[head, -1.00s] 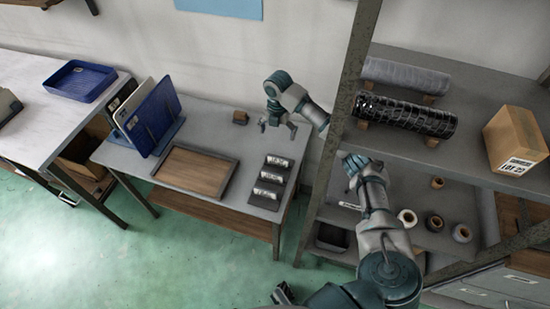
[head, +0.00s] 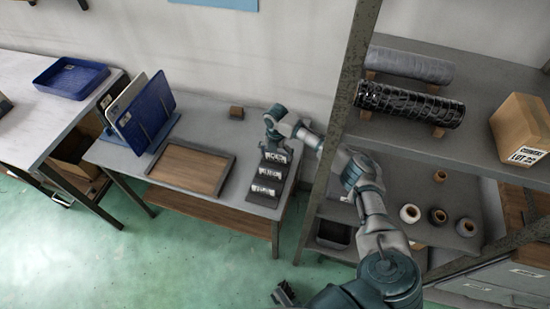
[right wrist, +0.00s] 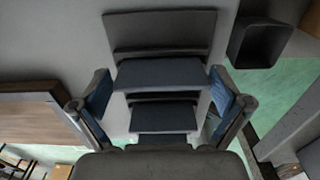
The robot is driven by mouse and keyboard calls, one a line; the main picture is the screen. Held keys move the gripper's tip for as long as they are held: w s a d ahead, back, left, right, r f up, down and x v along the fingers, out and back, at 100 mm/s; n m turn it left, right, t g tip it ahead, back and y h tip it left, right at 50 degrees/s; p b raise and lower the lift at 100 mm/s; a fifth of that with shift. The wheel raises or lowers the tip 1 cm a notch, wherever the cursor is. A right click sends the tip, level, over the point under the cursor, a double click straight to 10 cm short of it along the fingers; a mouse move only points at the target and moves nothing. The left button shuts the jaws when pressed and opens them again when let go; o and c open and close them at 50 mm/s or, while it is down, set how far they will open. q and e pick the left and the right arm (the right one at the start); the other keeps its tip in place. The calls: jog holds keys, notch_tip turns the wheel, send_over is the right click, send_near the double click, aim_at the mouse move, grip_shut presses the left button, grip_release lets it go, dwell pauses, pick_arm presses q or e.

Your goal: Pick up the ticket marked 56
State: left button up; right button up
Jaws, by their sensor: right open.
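Three dark ticket holders with white printed labels stand in a row at the right end of the grey table: far (head: 276,157), middle (head: 271,174) and near (head: 266,190). The print is too small to read, so I cannot tell which ticket is marked 56. My right gripper (head: 270,141) is just above and behind the far one. In the right wrist view, my right gripper (right wrist: 160,100) is open, its fingers on either side of a dark plate (right wrist: 160,73), with other dark plates above and below it. I cannot tell whether the fingers touch it.
A wooden tray (head: 232,172) lies left of the tickets. Blue and white panels (head: 148,122) stand in a rack further left. A small brown block (head: 236,112) sits at the back. A metal shelf post (head: 345,110) rises close to the right of my forearm.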

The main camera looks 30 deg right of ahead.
jog(key=shift+d, duration=0.1)
jog(key=shift+c, duration=0.5)
jog(key=c, duration=0.5)
